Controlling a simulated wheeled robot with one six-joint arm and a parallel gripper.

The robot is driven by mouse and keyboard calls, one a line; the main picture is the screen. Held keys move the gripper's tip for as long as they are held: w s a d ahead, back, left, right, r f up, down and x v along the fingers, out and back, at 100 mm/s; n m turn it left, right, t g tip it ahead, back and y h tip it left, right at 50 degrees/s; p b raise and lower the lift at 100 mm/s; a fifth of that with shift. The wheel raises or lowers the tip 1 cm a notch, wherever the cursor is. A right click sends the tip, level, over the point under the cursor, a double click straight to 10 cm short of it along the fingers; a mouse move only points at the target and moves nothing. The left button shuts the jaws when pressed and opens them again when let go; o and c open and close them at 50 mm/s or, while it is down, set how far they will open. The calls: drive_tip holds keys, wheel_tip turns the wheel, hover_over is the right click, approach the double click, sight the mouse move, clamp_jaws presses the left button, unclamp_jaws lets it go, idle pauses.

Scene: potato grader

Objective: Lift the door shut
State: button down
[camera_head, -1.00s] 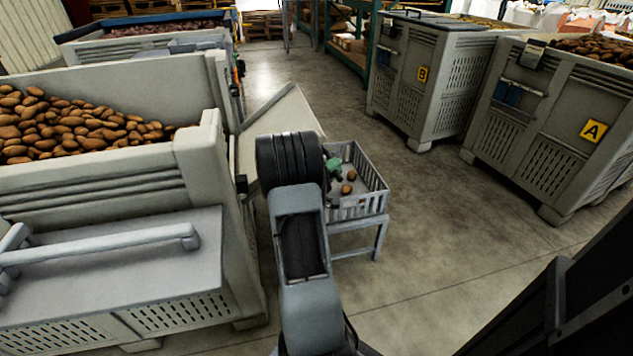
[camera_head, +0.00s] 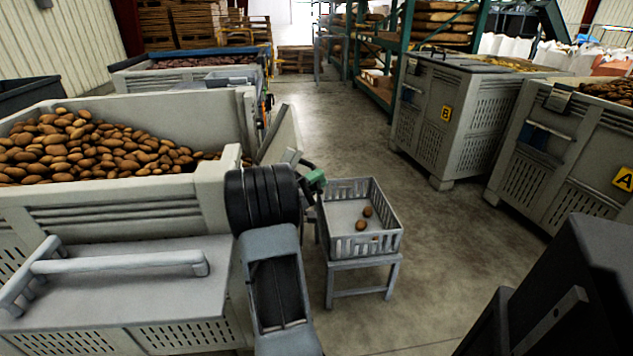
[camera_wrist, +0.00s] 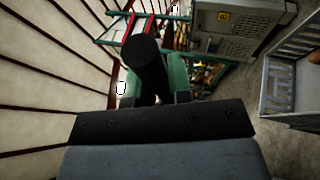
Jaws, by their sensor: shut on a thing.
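The door (camera_head: 281,137) is a pale flat panel at the right end of the left potato bin. It stands steeply raised, leaning a little outward. My gripper (camera_head: 313,178) has green fingers and is at the door's near right edge, just past my dark wrist joint. In the wrist view my gripper (camera_wrist: 154,92) is shut on a thick black round handle (camera_wrist: 145,62), which passes between its green fingers. The handle appears to belong to the door; their join is hidden. The lower part of the door is hidden behind my arm.
The left bin (camera_head: 215,186) is heaped with potatoes. A slatted grey crate (camera_head: 391,224) with a few potatoes stands on a low stand right of my gripper. Bins B (camera_head: 430,128) and A (camera_head: 548,150) stand at right. The aisle floor (camera_head: 335,130) is clear.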

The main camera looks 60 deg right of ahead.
drive_tip(key=c, duration=1.1)
unclamp_jaws()
drive_tip(key=shift+o, duration=0.2)
drive_tip(key=shift+r, duration=0.15)
